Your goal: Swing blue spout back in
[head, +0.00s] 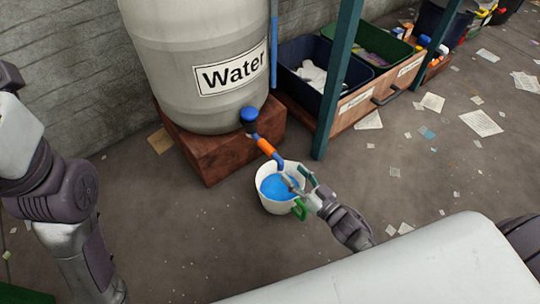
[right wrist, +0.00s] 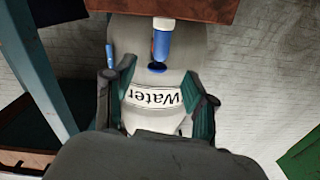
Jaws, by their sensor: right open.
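The blue spout (head: 254,128) sticks out from the low front of the grey water barrel (head: 190,50), over the white bucket (head: 267,203). It has a round blue base, an orange band and a bluish end. The bucket holds blue liquid (head: 276,186) and has a green handle. My right gripper (head: 297,176) is open and empty over the bucket's right side, close to the spout's end; I cannot tell if they touch. In the right wrist view the spout (right wrist: 161,45) shows beyond and above the spread fingers (right wrist: 162,80). My left arm shows at the left, its gripper out of view.
The barrel stands on a brown block (head: 215,150). A teal post (head: 335,85) rises right of the spout, beside a dark blue bin (head: 300,85) and a green bin (head: 365,45) in wooden drawers. Papers litter the floor on the right.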

